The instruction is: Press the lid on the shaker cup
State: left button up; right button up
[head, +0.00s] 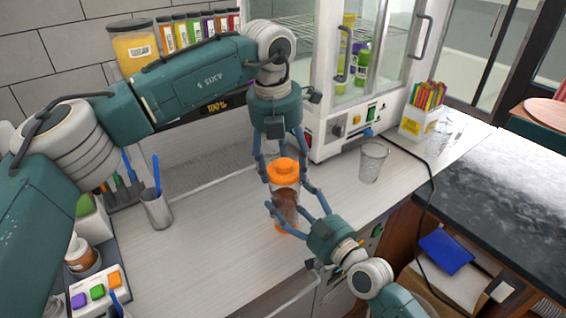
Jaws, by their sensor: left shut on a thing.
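The shaker cup (285,208) stands upright on the light counter, clear with dark brown contents and an orange base. The orange lid (286,167) sits at the top of the cup; I cannot tell if it is fully seated. My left gripper (283,180) points down from above and is shut on the lid, one finger at each side. My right gripper (287,195) reaches in from the lower right with its fingers on either side of the cup body. I cannot tell whether they squeeze it. The fingers hide parts of the cup's sides.
A clear glass (373,162) stands right of the cup, near a white cabinet machine (345,125). A metal holder (156,210) with a blue utensil stands to the left. A box of colored sticks (424,118) is at the back right. The counter between holder and cup is clear.

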pick_arm(q)
jog(key=shift+f, duration=0.8)
pick_arm(e)
jog(key=shift+f, duration=0.2)
pick_arm(q)
jog(key=shift+f, duration=0.6)
jog(key=o, duration=1.2)
jog(key=shift+c, duration=0.2)
notch_tip(320, 180, up, 12)
jog(key=s+a, duration=0.1)
jog(key=shift+s, duration=0.15)
jog(key=shift+f, duration=0.1)
pick_arm(e)
jog(key=o, duration=1.5)
jog(key=shift+f, duration=0.1)
jog(key=shift+o, duration=1.3)
